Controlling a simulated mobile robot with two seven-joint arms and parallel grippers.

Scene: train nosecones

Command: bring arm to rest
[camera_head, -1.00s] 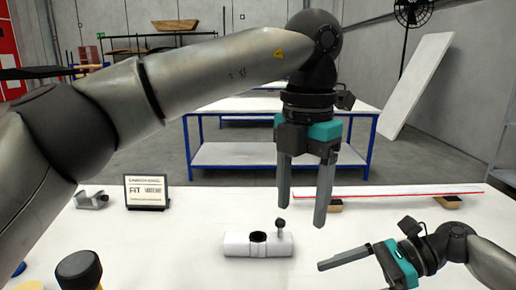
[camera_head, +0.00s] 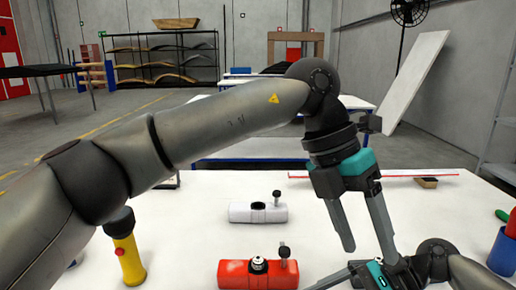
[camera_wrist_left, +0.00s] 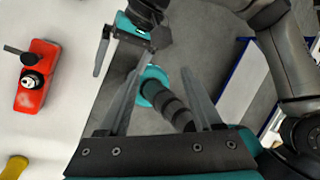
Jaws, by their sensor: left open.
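My left gripper (camera_head: 368,250) is open and empty, pointing down above the right part of the white table. Its fingers are spread apart in the left wrist view (camera_wrist_left: 155,95), with nothing between them. My right gripper (camera_head: 345,279) is low at the bottom edge of the head view, just below the left fingers. It also shows at the top of the left wrist view (camera_wrist_left: 133,27). Its second finger is not clear, so its opening is hard to judge.
The white table (camera_head: 200,225) holds a white block (camera_head: 243,213), a red block (camera_head: 232,275) and a yellow-black cylinder (camera_head: 126,255). A blue cup (camera_head: 502,255) is at the right edge.

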